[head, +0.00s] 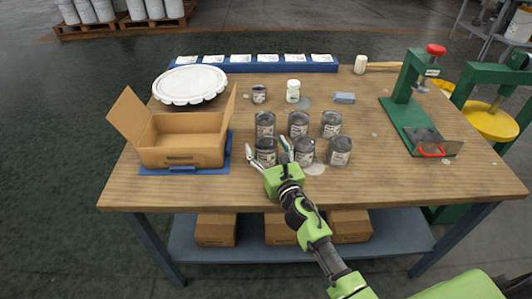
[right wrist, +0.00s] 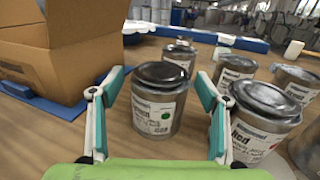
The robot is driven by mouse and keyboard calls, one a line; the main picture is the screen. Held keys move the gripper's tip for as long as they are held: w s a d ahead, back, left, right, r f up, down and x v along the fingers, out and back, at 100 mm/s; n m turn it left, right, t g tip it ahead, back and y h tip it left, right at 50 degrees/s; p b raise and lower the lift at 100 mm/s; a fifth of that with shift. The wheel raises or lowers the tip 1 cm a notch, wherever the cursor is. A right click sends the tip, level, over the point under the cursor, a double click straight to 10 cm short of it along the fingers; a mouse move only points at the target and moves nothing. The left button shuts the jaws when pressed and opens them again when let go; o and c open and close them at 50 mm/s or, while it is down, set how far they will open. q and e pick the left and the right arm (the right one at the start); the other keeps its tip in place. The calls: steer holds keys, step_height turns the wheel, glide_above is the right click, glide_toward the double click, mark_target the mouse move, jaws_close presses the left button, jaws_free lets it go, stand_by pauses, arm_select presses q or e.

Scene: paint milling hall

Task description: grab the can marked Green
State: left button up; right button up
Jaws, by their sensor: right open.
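Several grey metal cans with dark lids and white labels stand upright in two rows on the workbench. My right gripper (head: 267,145) is open at the front-left can (head: 264,154), with one finger on each side. In the right wrist view, this can (right wrist: 159,100) stands between the open fingers, with gaps on both sides. Its label has a green dot; its name is too blurred to read surely. My left gripper is not in view.
An open cardboard box (head: 180,157) stands on a blue mat (head: 229,150) to the left. A white round lid (head: 189,84), a small dark can (head: 259,94) and a white jar (head: 293,91) lie behind. A green press (head: 398,105) stands right. Bare wood lies in front.

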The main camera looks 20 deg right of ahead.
steer(key=c, duration=1.5)
steer(key=shift+o, duration=0.2)
steer(key=shift+r, duration=0.1)
